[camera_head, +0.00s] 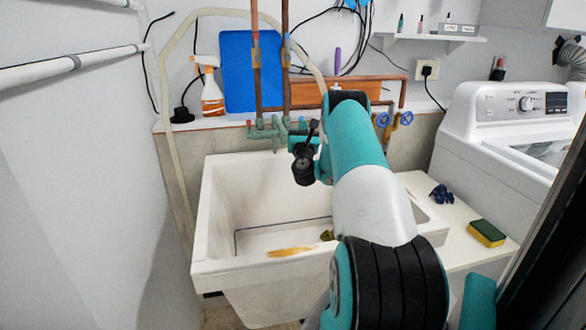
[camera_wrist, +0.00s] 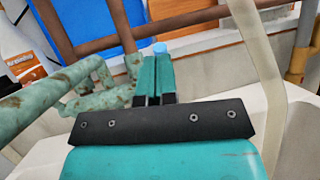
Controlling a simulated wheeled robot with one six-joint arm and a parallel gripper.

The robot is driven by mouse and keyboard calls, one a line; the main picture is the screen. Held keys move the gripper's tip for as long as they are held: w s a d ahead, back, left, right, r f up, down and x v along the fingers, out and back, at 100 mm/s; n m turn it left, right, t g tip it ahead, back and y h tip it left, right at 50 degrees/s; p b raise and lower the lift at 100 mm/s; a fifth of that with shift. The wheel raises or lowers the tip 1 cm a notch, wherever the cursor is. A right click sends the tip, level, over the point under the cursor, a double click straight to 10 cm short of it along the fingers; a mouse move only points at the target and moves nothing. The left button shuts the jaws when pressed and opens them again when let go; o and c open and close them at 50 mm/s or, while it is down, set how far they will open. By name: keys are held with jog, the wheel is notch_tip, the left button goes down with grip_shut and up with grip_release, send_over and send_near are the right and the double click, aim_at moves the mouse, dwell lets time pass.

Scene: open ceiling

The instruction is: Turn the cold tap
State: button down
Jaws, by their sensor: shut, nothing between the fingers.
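The green, corroded tap assembly (camera_head: 268,132) is on the wall above the back of the white sink. It also shows in the wrist view (camera_wrist: 105,98), on the left. It has a small red end at its left. A small light-blue cap (camera_wrist: 160,48), seemingly the cold tap's, shows just beyond my fingertips in the wrist view. My gripper (camera_wrist: 155,62) is shut and empty, its teal fingers side by side and pointing at the tap area. I cannot tell whether the fingertips touch the cap. In the head view my arm partly hides the right side of the tap assembly.
The white sink (camera_head: 212,225) lies below. Copper pipes (camera_head: 257,75) rise behind the taps, with a blue board (camera_head: 238,70) and an orange-and-white spray bottle (camera_head: 211,95) nearby. A pale hose (camera_wrist: 262,70) hangs close to the right.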

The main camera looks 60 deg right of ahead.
jog(key=r+b+v, duration=0.1)
jog(key=b+v, duration=1)
jog(key=b, duration=0.8)
jog(key=shift+s+a, duration=0.25)
jog(key=shift+a, duration=0.1)
jog(key=shift+r, duration=0.1)
